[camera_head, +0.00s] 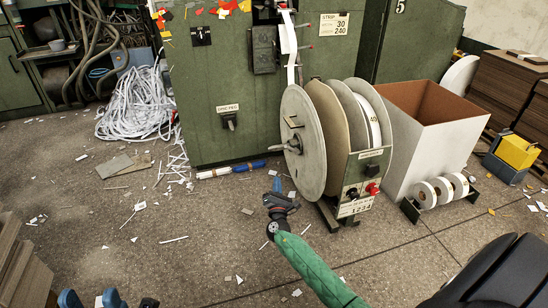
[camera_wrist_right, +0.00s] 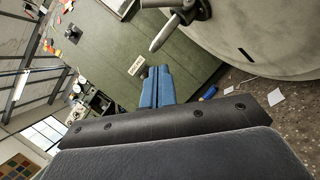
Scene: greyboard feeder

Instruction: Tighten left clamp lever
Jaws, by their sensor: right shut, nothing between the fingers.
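The left clamp lever (camera_head: 286,147) is a grey handle on the hub of the reel's left flange (camera_head: 304,130), pointing left. In the right wrist view the lever (camera_wrist_right: 164,34) shows at the top, beyond and above the fingertips. My right gripper (camera_head: 277,184), on the green-sleeved arm, is below and slightly left of the lever in the head view, apart from it. Its blue fingers (camera_wrist_right: 155,85) are together and empty. My left gripper (camera_head: 91,299) shows at the bottom left edge with two blue fingertips spread apart and nothing between them.
A green machine cabinet (camera_head: 220,100) stands behind the reel. A open-topped box (camera_head: 402,150) and white rolls (camera_head: 444,188) stand to the right. A control box (camera_head: 362,190) sits below the reel. Paper scraps lie on the floor; the floor left of the reel is mostly free.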

